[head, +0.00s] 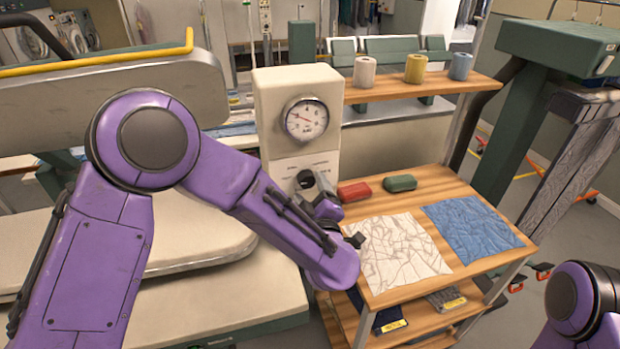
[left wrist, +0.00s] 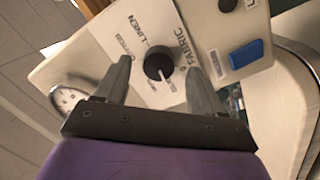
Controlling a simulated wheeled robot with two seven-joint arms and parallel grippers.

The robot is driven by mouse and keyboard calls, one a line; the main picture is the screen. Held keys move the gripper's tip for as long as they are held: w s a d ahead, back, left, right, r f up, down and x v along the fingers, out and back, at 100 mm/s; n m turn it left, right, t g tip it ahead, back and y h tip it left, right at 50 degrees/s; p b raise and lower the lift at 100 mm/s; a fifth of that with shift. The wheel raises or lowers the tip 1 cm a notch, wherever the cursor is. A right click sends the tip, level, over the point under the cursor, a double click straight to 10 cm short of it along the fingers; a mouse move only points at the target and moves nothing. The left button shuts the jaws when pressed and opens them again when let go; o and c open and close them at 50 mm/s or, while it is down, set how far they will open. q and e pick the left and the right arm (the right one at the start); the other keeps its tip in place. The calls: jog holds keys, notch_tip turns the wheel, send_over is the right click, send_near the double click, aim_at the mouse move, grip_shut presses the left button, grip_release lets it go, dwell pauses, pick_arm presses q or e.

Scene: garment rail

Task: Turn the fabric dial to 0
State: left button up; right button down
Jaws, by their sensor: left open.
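The fabric dial (left wrist: 158,67) is a round black knob on the cream panel of an upright unit (head: 295,100). Printed words around it in the left wrist view include FABRIC, LINEN and COTTON. Its white pointer mark points down and slightly right in that view; the label there is too small to read. My left gripper (left wrist: 157,72) is open, with one finger on each side of the knob; I cannot tell whether they touch it. In the head view, my left gripper (head: 322,192) is at the panel and hides part of it. My right gripper is out of view.
A round gauge (head: 305,119) is above the panel. A blue button (left wrist: 246,54) and another black knob (left wrist: 228,4) are near the dial. The wooden cart (head: 440,188) beside the unit holds red and green blocks, white cloth (head: 398,252) and blue cloth (head: 470,228).

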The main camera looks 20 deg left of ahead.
pick_arm(q)
jog(key=shift+x, duration=0.95)
jog(key=shift+w, duration=0.1)
jog(key=c, duration=1.1)
jog(key=shift+o, duration=0.2)
jog(key=shift+f+n+b, duration=0.2)
jog(key=shift+n+b, duration=0.4)
jog(key=shift+b, duration=0.05)
jog(key=n+b, duration=0.3)
jog(key=b, duration=0.1)
jog(key=n+b, duration=0.3)
jog(key=b, duration=0.1)
jog(key=shift+w+f+t+y, duration=0.1)
jog(key=shift+t+y, duration=0.2)
jog(key=shift+y, duration=0.1)
jog(key=shift+r+n+b, duration=0.25)
jog(key=shift+n+b, duration=1.15)
jog(key=shift+b, duration=0.2)
